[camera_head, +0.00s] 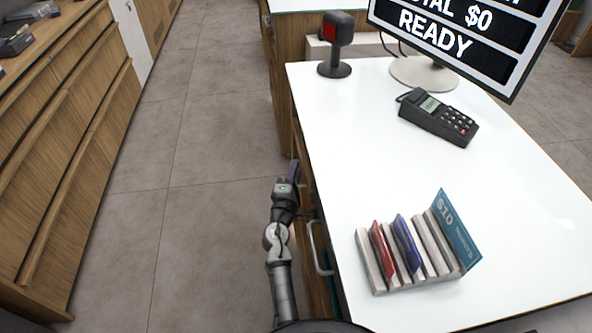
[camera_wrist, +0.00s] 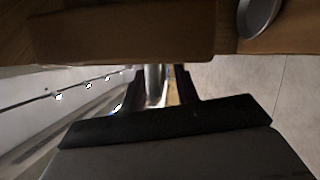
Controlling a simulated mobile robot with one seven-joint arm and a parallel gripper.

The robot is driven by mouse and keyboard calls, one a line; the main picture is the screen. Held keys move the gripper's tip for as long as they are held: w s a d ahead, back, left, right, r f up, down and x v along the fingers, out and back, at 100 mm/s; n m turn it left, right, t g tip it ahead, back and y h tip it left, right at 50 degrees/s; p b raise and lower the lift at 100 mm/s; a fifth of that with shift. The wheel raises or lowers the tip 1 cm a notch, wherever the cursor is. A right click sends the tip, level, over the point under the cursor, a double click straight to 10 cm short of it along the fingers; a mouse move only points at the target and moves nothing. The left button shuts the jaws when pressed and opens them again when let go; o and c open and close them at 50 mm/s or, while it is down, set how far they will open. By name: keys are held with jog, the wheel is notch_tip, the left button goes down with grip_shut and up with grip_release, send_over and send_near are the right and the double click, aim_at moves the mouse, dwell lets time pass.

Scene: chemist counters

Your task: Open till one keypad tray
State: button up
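My gripper (camera_head: 290,172) is beside the left side of the white-topped counter (camera_head: 360,180), below the top's edge. In the wrist view its two dark fingers (camera_wrist: 163,88) are apart, with a pale silvery upright strip visible between them; I cannot tell whether they touch it. Wooden panel (camera_wrist: 120,30) fills the top of the wrist view. A silver bar handle (camera_head: 318,248) stands out from the counter's side, nearer to me than the gripper. No open tray shows clearly, and I cannot tell which front is the keypad tray. A dark card terminal with keys (camera_head: 438,118) lies on the counter.
A monitor (camera_head: 455,35) reading READY and a black scanner (camera_head: 336,45) stand at the counter's back. A rack with cards (camera_head: 410,270) is at its front. Wooden cabinets (camera_head: 70,130) line the left. The tiled floor (camera_head: 200,150) between is clear.

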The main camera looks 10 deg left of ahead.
jog(key=shift+c, duration=0.4)
grip_shut()
jog(key=shift+s, duration=0.1)
jog(key=s+a+b, duration=0.4)
jog(key=s+a, duration=0.1)
jog(key=a, duration=0.7)
jog(key=s+a+b, duration=0.5)
jog(key=a, duration=0.8)
jog(key=shift+s, duration=0.2)
jog(key=shift+o, duration=0.4)
grip_release()
